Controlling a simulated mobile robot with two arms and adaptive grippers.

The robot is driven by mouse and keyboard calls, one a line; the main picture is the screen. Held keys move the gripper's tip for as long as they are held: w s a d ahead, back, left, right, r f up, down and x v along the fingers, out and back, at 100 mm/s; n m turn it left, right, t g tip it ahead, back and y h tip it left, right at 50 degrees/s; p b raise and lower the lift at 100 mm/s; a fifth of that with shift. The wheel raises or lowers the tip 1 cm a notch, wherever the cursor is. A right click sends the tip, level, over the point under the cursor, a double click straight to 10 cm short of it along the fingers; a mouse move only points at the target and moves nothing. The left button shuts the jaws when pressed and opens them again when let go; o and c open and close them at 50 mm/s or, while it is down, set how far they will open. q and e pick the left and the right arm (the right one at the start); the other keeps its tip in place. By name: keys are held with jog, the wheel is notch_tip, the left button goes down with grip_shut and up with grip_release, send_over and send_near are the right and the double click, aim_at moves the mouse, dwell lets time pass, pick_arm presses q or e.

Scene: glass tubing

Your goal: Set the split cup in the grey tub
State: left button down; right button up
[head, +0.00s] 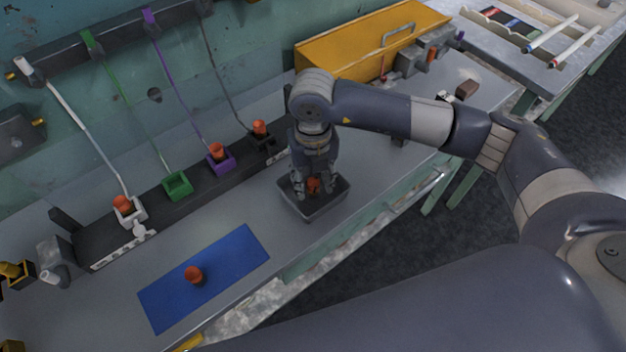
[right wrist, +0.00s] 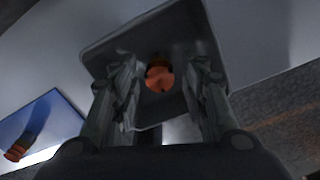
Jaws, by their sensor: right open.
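The grey tub (head: 322,212) stands on the bench near its front edge. An orange cup (head: 313,186) is in it, below and between the fingers of my right gripper (head: 314,192). In the right wrist view the orange cup (right wrist: 159,76) shows inside the tub (right wrist: 188,30), between the open fingers (right wrist: 163,100) and apart from them. Whether this cup is split cannot be told. My left gripper is not in view.
A black rail along the wall carries a white holder (head: 133,215), a green holder (head: 177,186), a purple holder (head: 222,164) and a dark holder. The green one is empty; the others hold orange cups. A yellow box (head: 350,50) stands behind my right arm.

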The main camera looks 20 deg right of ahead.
aim_at(313, 182)
notch_tip(313, 182, up, 11)
jog(key=b, duration=0.1)
jog(key=shift+r+b, duration=0.15)
jog(key=shift+b, duration=0.2)
dwell(0.3)
